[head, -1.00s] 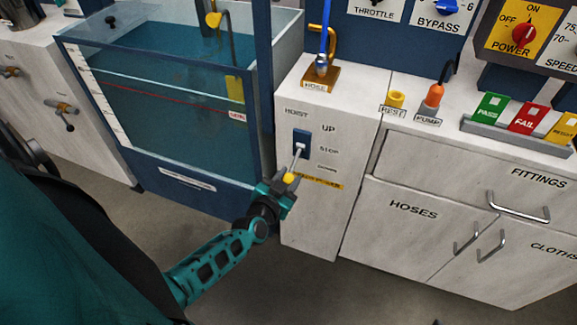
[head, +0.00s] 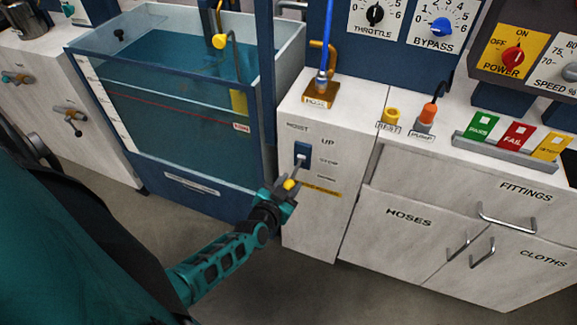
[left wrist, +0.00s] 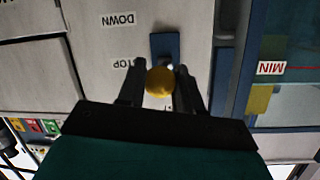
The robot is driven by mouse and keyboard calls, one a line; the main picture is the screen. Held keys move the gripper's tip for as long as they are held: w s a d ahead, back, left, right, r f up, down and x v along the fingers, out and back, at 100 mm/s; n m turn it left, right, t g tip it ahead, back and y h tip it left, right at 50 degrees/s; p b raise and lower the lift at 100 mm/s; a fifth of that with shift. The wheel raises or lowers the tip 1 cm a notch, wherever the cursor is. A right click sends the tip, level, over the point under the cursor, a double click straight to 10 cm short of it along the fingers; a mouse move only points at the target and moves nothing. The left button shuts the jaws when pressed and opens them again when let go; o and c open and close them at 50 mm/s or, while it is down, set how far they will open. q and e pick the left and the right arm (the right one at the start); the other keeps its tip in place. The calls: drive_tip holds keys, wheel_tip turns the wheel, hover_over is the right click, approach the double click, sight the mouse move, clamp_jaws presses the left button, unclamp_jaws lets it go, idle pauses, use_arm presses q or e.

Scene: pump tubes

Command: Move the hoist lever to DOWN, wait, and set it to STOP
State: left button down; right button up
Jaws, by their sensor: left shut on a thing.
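The hoist lever has a yellow knob (head: 289,184) on a pale shaft that juts from a blue plate (head: 302,152) on the white cabinet front. The labels UP (head: 327,142), STOP and DOWN run top to bottom beside it. The shaft slants down and left in the head view; which label it matches is hard to tell. My left gripper (head: 284,190) is shut on the lever knob. In the left wrist view, turned upside down, the yellow knob (left wrist: 160,82) sits between the fingers, close to the STOP label (left wrist: 126,63). My right gripper is not in view.
A water tank (head: 180,110) stands left of the hoist cabinet (head: 310,225). A brown hose holder (head: 320,94) stands on top. At right are drawers and cupboards with protruding handles (head: 507,218). The floor in front of the cabinets is clear.

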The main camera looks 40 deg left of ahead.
use_arm(q)
drive_tip(key=shift+w+a+r, duration=0.1)
drive_tip(key=shift+w+r, duration=0.1)
drive_tip(key=shift+r, duration=0.15)
drive_tip(key=c, duration=1.1)
unclamp_jaws()
drive_tip(key=o, duration=0.3)
drive_tip(key=shift+s+f, duration=0.1)
drive_tip(key=shift+s, duration=0.1)
drive_tip(key=p+v, duration=0.2)
drive_tip(key=v, duration=1)
drive_tip(key=shift+s, duration=0.4)
drive_tip(key=shift+d, duration=0.2)
